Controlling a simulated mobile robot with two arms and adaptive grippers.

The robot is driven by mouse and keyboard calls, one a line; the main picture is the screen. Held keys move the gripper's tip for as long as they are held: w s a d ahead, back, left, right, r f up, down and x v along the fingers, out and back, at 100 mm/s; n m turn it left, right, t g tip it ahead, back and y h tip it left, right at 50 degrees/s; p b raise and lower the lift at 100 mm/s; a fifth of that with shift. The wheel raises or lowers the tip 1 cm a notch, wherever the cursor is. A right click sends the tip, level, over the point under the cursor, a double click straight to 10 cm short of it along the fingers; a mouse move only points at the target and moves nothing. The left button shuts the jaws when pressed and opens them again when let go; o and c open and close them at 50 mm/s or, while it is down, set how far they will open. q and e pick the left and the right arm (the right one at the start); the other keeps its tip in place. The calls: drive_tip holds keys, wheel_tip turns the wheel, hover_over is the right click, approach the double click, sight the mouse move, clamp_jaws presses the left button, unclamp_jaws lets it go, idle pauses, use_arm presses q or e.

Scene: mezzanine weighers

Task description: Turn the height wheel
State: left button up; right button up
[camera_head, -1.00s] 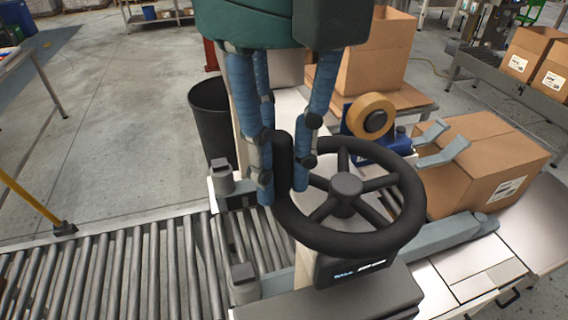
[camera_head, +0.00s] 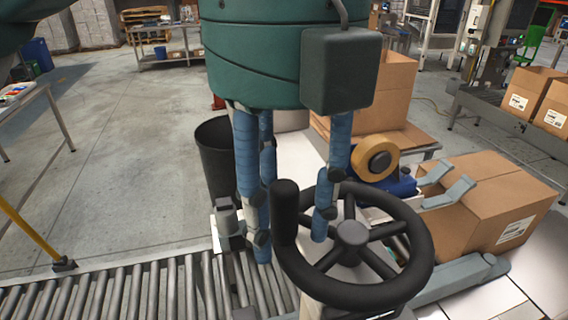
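The height wheel (camera_head: 418,265) is a black handwheel with spokes around a round hub (camera_head: 352,233). An upright black knob (camera_head: 285,210) stands on the left of its rim. My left gripper (camera_head: 291,245), with a green body and blue-wrapped fingers, hangs over the left part of the wheel, pointing down. Its fingers are spread, with the knob in the gap between them and clear space at the right finger. I cannot tell whether the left fingers touch the knob. My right gripper is not in view.
A tape dispenser (camera_head: 378,160) and a cardboard box (camera_head: 490,200) stand behind and right of the wheel. A roller conveyor (camera_head: 130,290) runs along the lower left. A black bin (camera_head: 215,160) stands behind the gripper. Open floor lies at the left.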

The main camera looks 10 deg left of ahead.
use_arm(q)
wheel_tip(320, 180, up, 11)
drive_tip(key=shift+s+r, duration=0.1)
drive_tip(key=shift+s, duration=0.05)
drive_tip(key=shift+r, duration=0.4)
